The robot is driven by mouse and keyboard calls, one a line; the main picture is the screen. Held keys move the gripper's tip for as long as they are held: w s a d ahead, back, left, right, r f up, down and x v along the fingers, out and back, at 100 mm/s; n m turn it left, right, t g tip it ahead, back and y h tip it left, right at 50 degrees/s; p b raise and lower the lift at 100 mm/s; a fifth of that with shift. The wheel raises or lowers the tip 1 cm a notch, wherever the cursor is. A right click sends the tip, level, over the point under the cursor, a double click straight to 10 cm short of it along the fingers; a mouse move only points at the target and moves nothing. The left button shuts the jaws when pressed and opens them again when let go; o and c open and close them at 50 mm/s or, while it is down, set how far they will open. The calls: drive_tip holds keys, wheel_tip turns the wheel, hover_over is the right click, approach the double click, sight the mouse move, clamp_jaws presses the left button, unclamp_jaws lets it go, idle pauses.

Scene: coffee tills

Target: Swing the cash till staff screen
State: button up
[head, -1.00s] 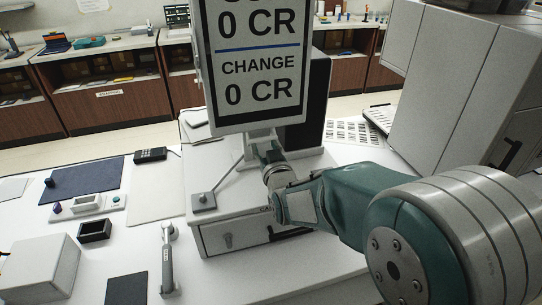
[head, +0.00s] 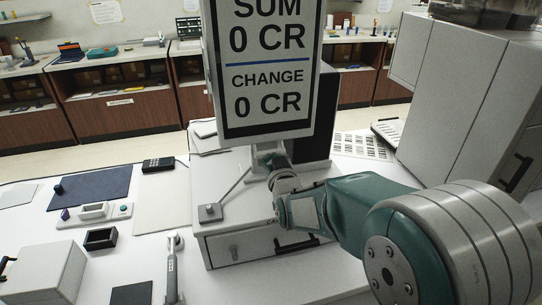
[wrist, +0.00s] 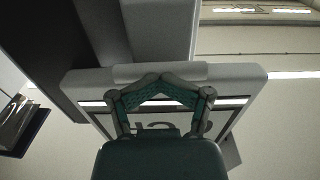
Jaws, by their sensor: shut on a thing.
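The cash till staff screen (head: 268,75) stands upright on the till and reads "SUM 0 CR" and "CHANGE 0 CR". In the wrist view its pale frame (wrist: 85,88) and part of its display lie right in front of my gripper (wrist: 160,80). In the head view my gripper (head: 272,161) is just below the screen's lower edge, partly hidden by my wrist. The fingers are drawn together on the screen's edge; the exact contact is hard to make out. The white till base (head: 225,222) with a drawer is below.
A tall grey cabinet (head: 470,100) stands close on the right of my arm. A thin rod on a small grey block (head: 210,212) is left of the screen. A hand scanner (head: 173,270), a black tray (head: 101,238) and a white box (head: 45,270) are on the counter at left.

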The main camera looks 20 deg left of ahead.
drive_tip(key=shift+s+d+r, duration=0.3)
drive_tip(key=shift+s+d, duration=0.05)
drive_tip(key=shift+s, duration=0.3)
clamp_jaws()
drive_tip(key=s, duration=0.1)
drive_tip(key=s+d+r, duration=0.1)
drive_tip(key=s+d, duration=0.1)
drive_tip(key=shift+s+d+r, duration=0.15)
drive_tip(key=shift+s+r, duration=0.15)
drive_tip(key=shift+r, duration=0.05)
drive_tip(key=shift+o, duration=1.7)
unclamp_jaws()
drive_tip(key=v, duration=1.2)
